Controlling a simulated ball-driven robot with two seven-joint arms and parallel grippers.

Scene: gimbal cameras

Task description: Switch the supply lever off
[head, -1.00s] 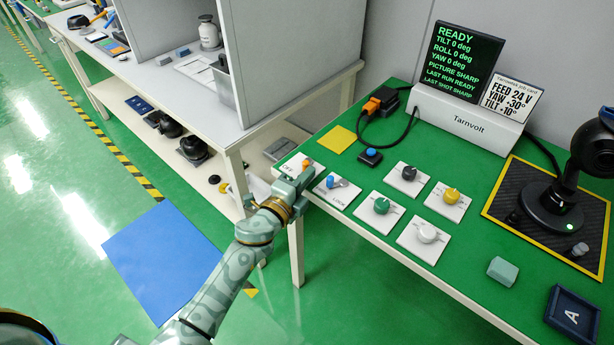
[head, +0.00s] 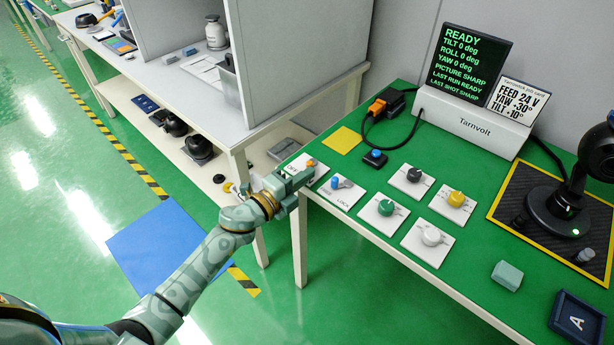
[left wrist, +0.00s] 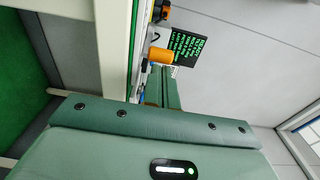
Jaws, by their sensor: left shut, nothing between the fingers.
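The supply lever has an orange handle (head: 311,163) on a white plate (head: 291,169) at the near left corner of the green bench. The plate's lettering is partly covered and hard to read. My left gripper (head: 306,178) is shut and empty, right beside the orange handle on its near side; I cannot tell if they touch. In the left wrist view the orange handle (left wrist: 160,55) stands just beyond my shut fingers (left wrist: 170,88). My right gripper is not in view.
A plate with a blue knob (head: 336,182) marked LOCK sits just right of my gripper. More knob plates, green (head: 386,207), white, black and yellow, lie further right. The screen (head: 469,62) reads READY. A grey-white workbench (head: 235,133) stands left.

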